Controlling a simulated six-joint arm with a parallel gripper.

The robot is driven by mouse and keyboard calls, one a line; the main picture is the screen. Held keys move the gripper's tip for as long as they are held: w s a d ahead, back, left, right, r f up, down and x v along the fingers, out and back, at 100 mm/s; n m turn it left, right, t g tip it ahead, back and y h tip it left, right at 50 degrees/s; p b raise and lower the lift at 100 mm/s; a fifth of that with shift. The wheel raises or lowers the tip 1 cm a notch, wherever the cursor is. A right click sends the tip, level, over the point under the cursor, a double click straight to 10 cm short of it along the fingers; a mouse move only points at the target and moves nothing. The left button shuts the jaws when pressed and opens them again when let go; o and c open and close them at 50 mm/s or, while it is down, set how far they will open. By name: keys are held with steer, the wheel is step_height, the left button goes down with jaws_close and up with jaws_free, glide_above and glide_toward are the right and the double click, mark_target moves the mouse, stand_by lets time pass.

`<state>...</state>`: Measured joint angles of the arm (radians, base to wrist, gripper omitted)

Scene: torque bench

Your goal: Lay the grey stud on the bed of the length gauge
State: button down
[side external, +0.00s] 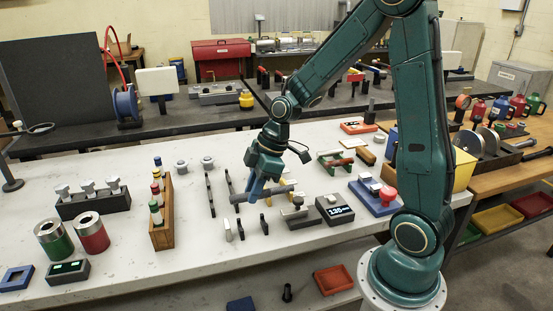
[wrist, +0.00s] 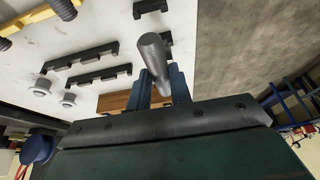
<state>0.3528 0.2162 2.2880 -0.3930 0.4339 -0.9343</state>
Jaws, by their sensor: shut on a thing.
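My gripper (side external: 256,187) is shut on the grey stud (side external: 266,191), a smooth grey rod held crosswise above the white bench. In the wrist view the grey stud (wrist: 153,55) sticks out beyond the two blue fingers of my gripper (wrist: 163,85). A dark grey fixture (side external: 300,218) with a block on top stands on the bench to the right of my gripper. A black box with a lit number display (side external: 335,209) is beside it. This pair looks like the length gauge, but its bed is not clear. The stud appears apart from it.
Black slotted rails (side external: 210,194) stand left of my gripper, and small upright pieces (side external: 240,230) stand below it. A wooden rack with bottles (side external: 161,220) is farther left. A blue fixture with a red knob (side external: 375,194) is to the right.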

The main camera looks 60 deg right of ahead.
steer(key=shift+f, duration=2.55)
steer(key=shift+f, duration=1.45)
stand_by(1.4)
stand_by(0.7)
steer(key=c, duration=1.2)
jaws_free()
steer(key=shift+r, duration=0.1)
steer(key=shift+v, duration=6.85)
